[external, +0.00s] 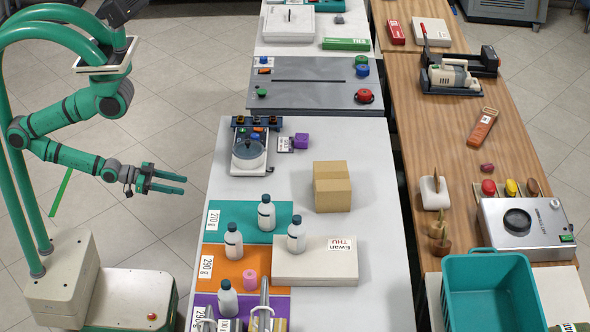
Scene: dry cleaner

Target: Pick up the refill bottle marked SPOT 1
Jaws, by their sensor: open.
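Several white bottles with dark caps stand upright on the near white table. One bottle (266,213) is on the teal mat (230,212), one bottle (233,243) is near the seam of the teal and orange mats, and one bottle (296,237) is by the white box. Another bottle (228,300) is on the purple mat. Their markings are too small to read, so I cannot tell which is SPOT 1. My gripper (184,184) is open and empty, left of the table and apart from all the bottles, with its fingers pointing right.
A white box (310,266) labelled Ewan THU and a cardboard box (332,193) stand on the table. A pink cylinder (250,280) sits on the orange mat (215,285). A scale-like device (249,160) is at the back. A teal crate (490,290) is at right.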

